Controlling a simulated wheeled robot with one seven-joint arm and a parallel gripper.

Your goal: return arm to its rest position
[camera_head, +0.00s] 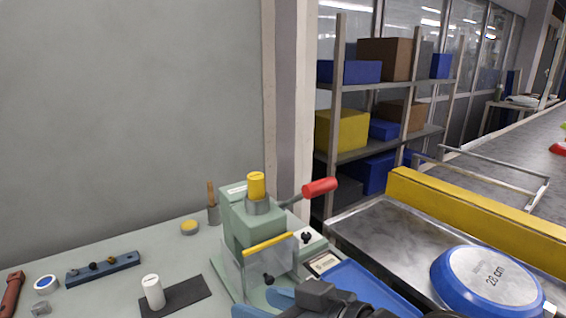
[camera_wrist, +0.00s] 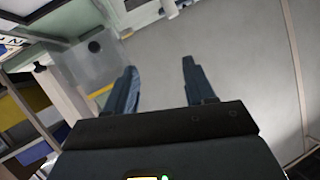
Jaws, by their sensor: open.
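My gripper (camera_head: 262,302) shows at the bottom middle of the head view, in front of the green press, with its blue fingers partly cut off by the frame edge. In the wrist view my gripper (camera_wrist: 159,63) is open, with its two dark blue fingers well apart and nothing between them. The dark arm behind it covers part of the bench's front right. The green press (camera_head: 243,232) stands upright on the bench, with a yellow cap on top, a red-knobbed lever and a clear guard. The guard (camera_wrist: 92,62) also shows in the wrist view, left of the fingers.
A blue tray (camera_head: 362,287) lies right of the press. A blue pan (camera_head: 487,281) lies upside down on the metal table (camera_head: 385,233), by a yellow barrier (camera_head: 470,215). A white cylinder (camera_head: 153,291) stands on a dark mat at left. Shelves (camera_head: 385,83) hold boxes behind.

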